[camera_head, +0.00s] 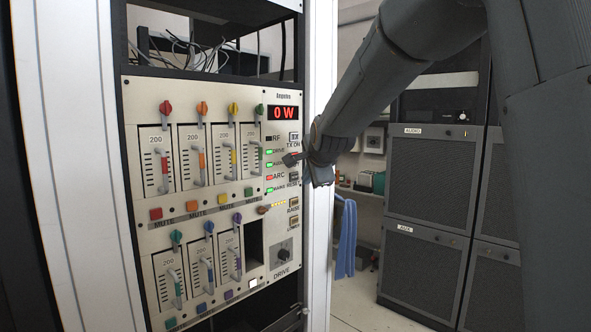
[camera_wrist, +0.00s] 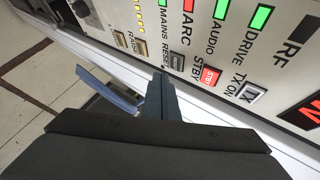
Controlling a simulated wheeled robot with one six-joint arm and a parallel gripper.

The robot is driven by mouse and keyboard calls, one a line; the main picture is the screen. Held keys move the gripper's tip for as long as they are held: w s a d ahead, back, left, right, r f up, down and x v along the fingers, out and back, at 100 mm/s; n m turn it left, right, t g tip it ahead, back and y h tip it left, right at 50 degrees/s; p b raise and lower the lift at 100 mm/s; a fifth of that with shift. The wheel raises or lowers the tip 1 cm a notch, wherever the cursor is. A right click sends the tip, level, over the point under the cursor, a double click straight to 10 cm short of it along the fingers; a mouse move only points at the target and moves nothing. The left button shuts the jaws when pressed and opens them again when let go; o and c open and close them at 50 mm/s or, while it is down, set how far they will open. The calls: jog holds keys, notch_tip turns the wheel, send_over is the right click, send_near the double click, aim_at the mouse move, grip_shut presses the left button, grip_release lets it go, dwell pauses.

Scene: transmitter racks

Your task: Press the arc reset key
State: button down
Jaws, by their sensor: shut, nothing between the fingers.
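The arc reset key (camera_wrist: 176,61) is a small grey key in the wrist view, labelled RESE with the rest cut off. It sits between the red STBY key (camera_wrist: 210,75) and the tan RAISE key (camera_wrist: 140,47). In the head view the key (camera_head: 294,178) is just below my gripper (camera_head: 290,159). My gripper is shut and empty, its tip in front of the panel's right column. In the wrist view the shut fingers (camera_wrist: 161,84) point toward the reset key, a little to its lower left. I cannot tell whether they touch the panel. The ARC lamp (camera_head: 269,178) is red.
The panel (camera_head: 225,108) carries several sliders, coloured knobs and mute keys. The display (camera_head: 283,112) reads 0 W. The TX ON key (camera_wrist: 251,93) is to the right in the wrist view. A blue cloth (camera_head: 346,238) hangs right of the rack; dark cabinets (camera_head: 427,180) stand behind.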

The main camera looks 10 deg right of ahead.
jog(key=shift+w+a+p, duration=0.4)
jog(key=shift+p, duration=0.05)
jog(key=shift+w+a+b, duration=0.4)
jog(key=shift+w+b, duration=0.25)
jog(key=shift+b, duration=1)
dwell(2.3)
jog(key=shift+s, duration=0.15)
jog(key=shift+s+d+p, duration=0.4)
jog(key=shift+s+p, duration=0.1)
jog(key=shift+p, duration=0.1)
